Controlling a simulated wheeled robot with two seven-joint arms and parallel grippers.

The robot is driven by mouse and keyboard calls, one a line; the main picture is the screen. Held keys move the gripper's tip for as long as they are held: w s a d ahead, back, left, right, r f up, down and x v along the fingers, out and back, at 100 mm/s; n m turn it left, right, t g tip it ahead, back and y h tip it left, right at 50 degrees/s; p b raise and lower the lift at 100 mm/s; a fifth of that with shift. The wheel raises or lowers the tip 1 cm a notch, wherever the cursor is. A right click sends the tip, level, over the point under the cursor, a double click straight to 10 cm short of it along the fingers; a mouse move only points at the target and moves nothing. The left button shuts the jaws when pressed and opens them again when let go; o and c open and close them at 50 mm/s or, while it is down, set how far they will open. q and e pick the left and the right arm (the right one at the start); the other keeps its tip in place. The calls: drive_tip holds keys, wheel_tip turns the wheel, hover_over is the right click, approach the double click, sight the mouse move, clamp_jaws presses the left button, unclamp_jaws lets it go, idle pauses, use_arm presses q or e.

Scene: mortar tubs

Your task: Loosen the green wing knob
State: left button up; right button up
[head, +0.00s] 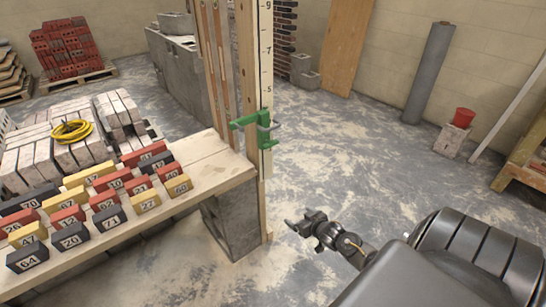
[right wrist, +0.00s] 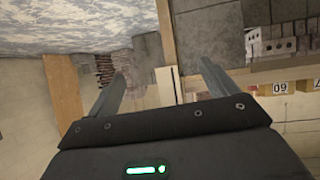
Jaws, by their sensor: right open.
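A green clamp (head: 252,130) sits on an upright wooden post with a white numbered scale (head: 266,60), right of the bench end. A small grey part shows at its right side. Which part of the green piece is the wing knob is too small to tell. My right gripper (head: 298,226) is open and empty, below and right of the clamp, apart from it. Its two spread fingers (right wrist: 160,85) also show in the right wrist view, with nothing between them. No green part can be made out there. My left gripper is not in view.
A wooden bench (head: 205,165) with several numbered blocks (head: 75,208) stands on the left, on a grey block support (head: 232,220). The floor right of the post is clear.

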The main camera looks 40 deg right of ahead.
drive_tip(key=w+d+r+t+b, duration=0.1)
drive_tip(key=w+r+t, duration=0.15)
drive_tip(key=r, duration=0.45)
drive_tip(key=w+d+r+t+b, duration=0.1)
drive_tip(key=w+r, duration=0.2)
drive_tip(key=r, duration=0.4)
drive_tip(key=n+t+y, duration=0.1)
drive_tip(key=t+y, duration=0.1)
approach(273, 145)
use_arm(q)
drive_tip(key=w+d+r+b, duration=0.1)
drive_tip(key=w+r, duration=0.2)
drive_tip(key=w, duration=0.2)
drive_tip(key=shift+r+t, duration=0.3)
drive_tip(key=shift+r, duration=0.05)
use_arm(e)
drive_tip(key=w, duration=0.9)
drive_tip(key=shift+w+a+f, duration=0.1)
drive_tip(key=shift+w+f, duration=0.05)
drive_tip(key=shift+w, duration=0.1)
drive_tip(key=shift+c, duration=0.2)
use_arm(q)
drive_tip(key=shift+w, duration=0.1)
use_arm(e)
drive_tip(key=c, duration=0.9)
